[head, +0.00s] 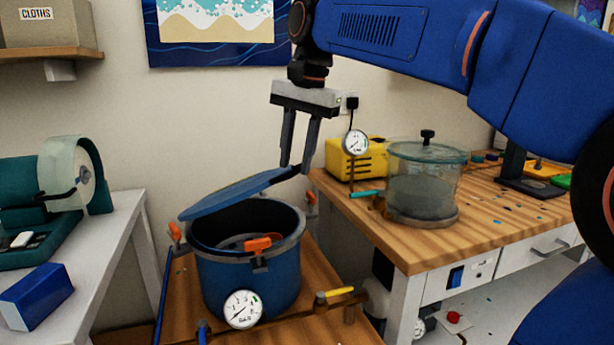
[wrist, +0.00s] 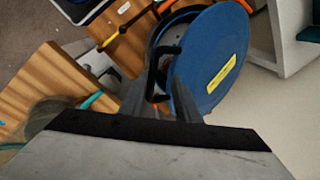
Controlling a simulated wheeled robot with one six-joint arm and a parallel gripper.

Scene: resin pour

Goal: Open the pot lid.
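The blue pot (head: 248,275) stands on a wooden surface in the head view. Its blue lid (head: 232,196) is tilted up, with the right side raised and a dark gap above the rim. In the wrist view the lid (wrist: 212,60) shows a yellow label and a black bracket handle (wrist: 153,78) at its edge. My gripper (head: 297,170) points down at the lid's raised edge, its fingers visibly apart. The handle lies at the fingertips, near the left finger in the wrist view. Whether a finger touches it is unclear.
Orange clamps (head: 258,244) sit around the pot rim, and a gauge (head: 242,309) is on its front. A workbench (head: 460,210) at right holds a clear glass vessel (head: 424,185) and a yellow box (head: 355,160). A white table (head: 105,235) stands left.

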